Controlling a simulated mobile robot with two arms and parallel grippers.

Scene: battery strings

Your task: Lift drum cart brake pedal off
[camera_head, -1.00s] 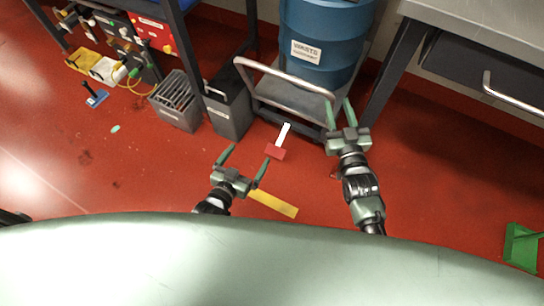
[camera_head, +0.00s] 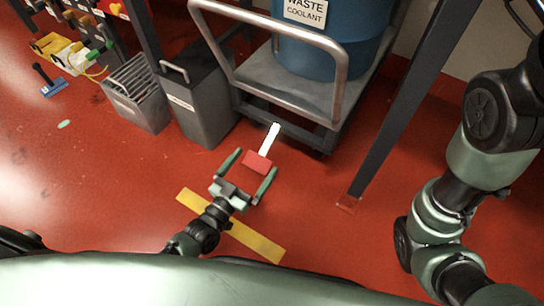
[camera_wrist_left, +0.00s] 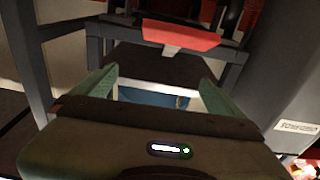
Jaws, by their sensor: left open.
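The drum cart (camera_head: 250,75) stands at the top centre of the head view with a blue waste coolant drum (camera_head: 335,45) on it. Its brake pedal is a red plate (camera_head: 257,162) on a white lever (camera_head: 270,137), sticking out low from the cart's front. My left gripper (camera_head: 250,172) is open, with its green fingers spread on either side of the red plate in the picture; contact cannot be told. In the left wrist view the red pedal (camera_wrist_left: 180,36) lies beyond the open fingers. My right arm is at the right of the head view; its gripper is out of frame.
A grey bin (camera_head: 205,105) and a slatted grey container (camera_head: 140,95) stand left of the cart. A dark table leg (camera_head: 395,105) stands to its right. A yellow floor strip (camera_head: 255,243) lies under my left arm. Red floor is clear at lower left.

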